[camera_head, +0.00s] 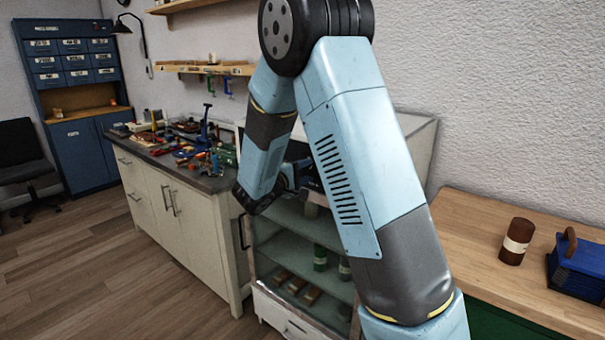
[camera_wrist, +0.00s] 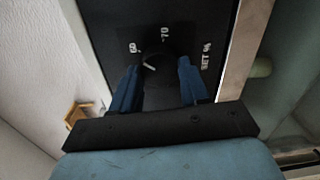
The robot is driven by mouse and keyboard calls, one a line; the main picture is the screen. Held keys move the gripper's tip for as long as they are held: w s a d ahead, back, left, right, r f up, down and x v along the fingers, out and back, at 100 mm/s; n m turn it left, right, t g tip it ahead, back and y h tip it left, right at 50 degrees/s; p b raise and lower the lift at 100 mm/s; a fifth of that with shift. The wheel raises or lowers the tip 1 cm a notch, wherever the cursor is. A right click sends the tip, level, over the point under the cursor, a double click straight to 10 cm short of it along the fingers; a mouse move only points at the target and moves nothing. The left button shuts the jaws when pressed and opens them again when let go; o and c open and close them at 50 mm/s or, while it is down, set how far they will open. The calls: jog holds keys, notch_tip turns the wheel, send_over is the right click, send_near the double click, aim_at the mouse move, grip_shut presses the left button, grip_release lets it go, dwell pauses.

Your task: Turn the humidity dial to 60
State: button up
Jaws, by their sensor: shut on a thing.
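The humidity dial (camera_wrist: 158,75) is a round black knob on a dark panel (camera_wrist: 108,22), seen in the wrist view. The blue fingers of my gripper (camera_wrist: 157,72) are on its left and right sides, shut on it. A short white pointer line on the dial points left and slightly up, near the left label, which looks like 60. The fingers hide the dial's lower sides. In the head view my arm hides the dial and most of the gripper.
In the head view, a pale cabinet (camera_head: 270,305) with glass shelves holding jars and blocks stands below my arm. A cluttered workbench (camera_head: 190,176) is at left. A wooden counter (camera_head: 465,220) at right holds a brown cylinder (camera_head: 516,241) and a blue box (camera_head: 578,270).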

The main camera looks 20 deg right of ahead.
jog(key=shift+s+d+f, duration=0.1)
jog(key=shift+d+f, duration=0.1)
jog(key=shift+d, duration=0.05)
jog(key=o, duration=1.1)
jog(key=shift+a, duration=0.1)
jog(key=shift+c, duration=0.2)
jog(key=shift+r, duration=0.1)
jog(key=shift+a, duration=0.15)
jog(key=v, duration=1.3)
jog(key=shift+a, duration=0.2)
jog(key=shift+s, duration=0.15)
